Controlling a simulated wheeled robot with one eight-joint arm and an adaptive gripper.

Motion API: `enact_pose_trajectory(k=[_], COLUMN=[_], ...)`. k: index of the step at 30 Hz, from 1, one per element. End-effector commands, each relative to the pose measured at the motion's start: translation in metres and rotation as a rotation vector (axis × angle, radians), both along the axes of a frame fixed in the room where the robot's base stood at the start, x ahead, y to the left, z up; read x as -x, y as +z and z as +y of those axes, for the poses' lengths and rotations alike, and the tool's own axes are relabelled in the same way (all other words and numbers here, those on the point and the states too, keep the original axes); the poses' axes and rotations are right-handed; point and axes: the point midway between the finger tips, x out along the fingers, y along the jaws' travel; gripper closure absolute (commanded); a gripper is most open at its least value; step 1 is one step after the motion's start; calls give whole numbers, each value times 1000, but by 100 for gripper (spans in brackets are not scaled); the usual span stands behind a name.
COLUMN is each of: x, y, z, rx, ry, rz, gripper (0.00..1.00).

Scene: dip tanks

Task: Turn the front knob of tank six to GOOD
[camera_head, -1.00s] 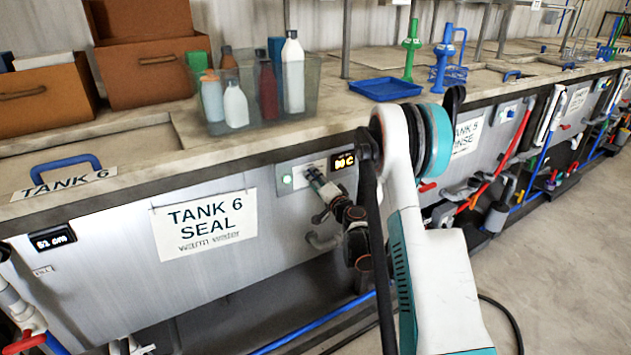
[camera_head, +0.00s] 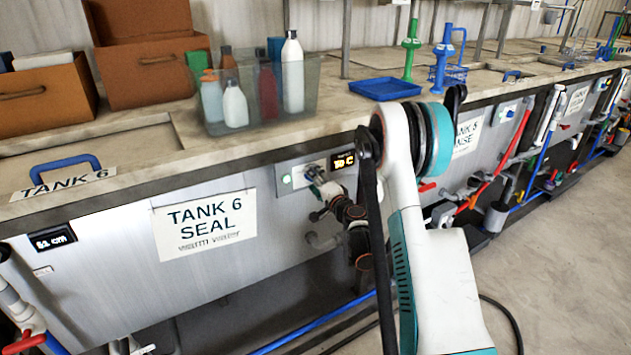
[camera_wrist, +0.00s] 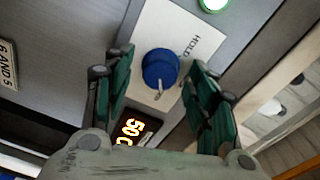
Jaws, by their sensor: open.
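The blue front knob (camera_wrist: 160,68) sits on a pale plate (camera_wrist: 178,32) on tank six's front, in the wrist view. Its light pointer mark lies toward the bottom of that picture. Lettering on the plate beside the knob looks like HOLD; no GOOD mark is readable. My gripper (camera_wrist: 160,62) is open, its green fingers on either side of the knob with gaps visible. In the head view my gripper (camera_head: 318,190) is at the panel right of the TANK 6 SEAL sign (camera_head: 205,223) and partly hides the knob.
A green lamp (camera_wrist: 213,4) is on the plate's other side. A bin of bottles (camera_head: 262,95) stands on the counter above.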

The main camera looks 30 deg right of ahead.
Motion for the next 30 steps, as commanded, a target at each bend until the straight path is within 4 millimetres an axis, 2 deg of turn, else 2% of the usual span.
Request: enact_pose_trajectory(k=[5,12,18,30], x=[8,46,69,75], y=[0,1,2,2], z=[0,-1,-1,-1], rx=[0,0,0,0], ry=[-1,-1,-1,0], rz=[0,0,2,2], gripper=[48,48,48,48])
